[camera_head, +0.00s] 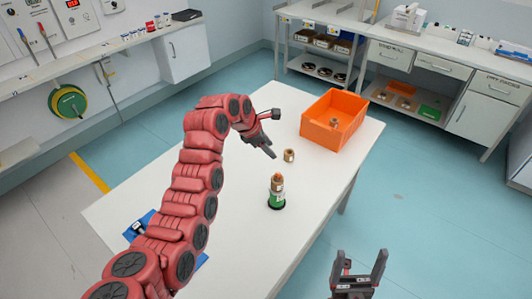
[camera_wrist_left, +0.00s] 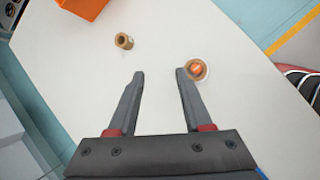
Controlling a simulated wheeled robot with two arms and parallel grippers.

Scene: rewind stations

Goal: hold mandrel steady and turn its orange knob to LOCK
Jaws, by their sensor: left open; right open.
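The mandrel (camera_head: 277,193) stands upright on the white table, with a dark foot, a green and white lower part, a copper-coloured body and an orange top. In the left wrist view I see the mandrel from above (camera_wrist_left: 197,69), with its orange knob (camera_wrist_left: 196,70) in the middle. My left gripper (camera_head: 272,150) is open and empty, above the table behind the mandrel. In the left wrist view its right fingertip (camera_wrist_left: 160,74) appears close beside the mandrel, which is outside the jaws. My right gripper (camera_head: 360,264) is open and empty, at the table's right front. Knob markings are unreadable.
A small brown ring-shaped spool (camera_head: 289,156) lies on the table (camera_head: 240,255) behind the mandrel. An orange bin (camera_head: 322,137) stands at the far right corner. A blue mat (camera_head: 139,228) is partly hidden by my left arm. The table's front middle is clear.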

